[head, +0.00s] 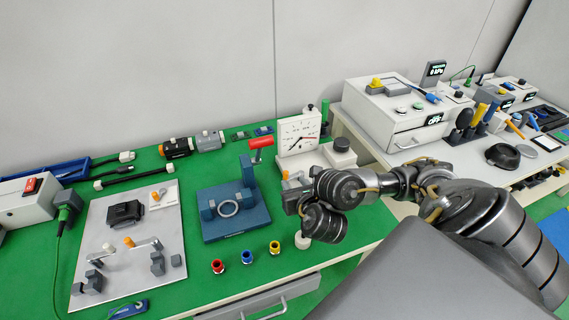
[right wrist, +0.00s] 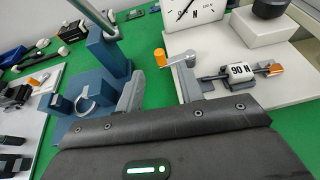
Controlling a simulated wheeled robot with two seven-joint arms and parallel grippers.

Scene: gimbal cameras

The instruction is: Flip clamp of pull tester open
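The pull tester (head: 299,135) has a white base, a dial with a dark needle, and a block with a dark knob. It also shows in the right wrist view (right wrist: 233,48), with a grey clamp lever (right wrist: 180,60) that has an orange end. A cylinder marked "90 N" (right wrist: 238,71) lies on its base beside an orange-ended part (right wrist: 273,69). My right gripper (head: 290,190) is at the tester's near left side. In the right wrist view its two fingers (right wrist: 159,88) are apart and empty, just short of the lever. My left gripper is not in view.
A blue press (head: 236,209) with a red handle stands close on the left of my right gripper. Red, blue and yellow fittings (head: 246,257) stand near the table's front. A grey fixture plate (head: 127,240) lies farther left. A white instrument box (head: 396,110) stands at back right.

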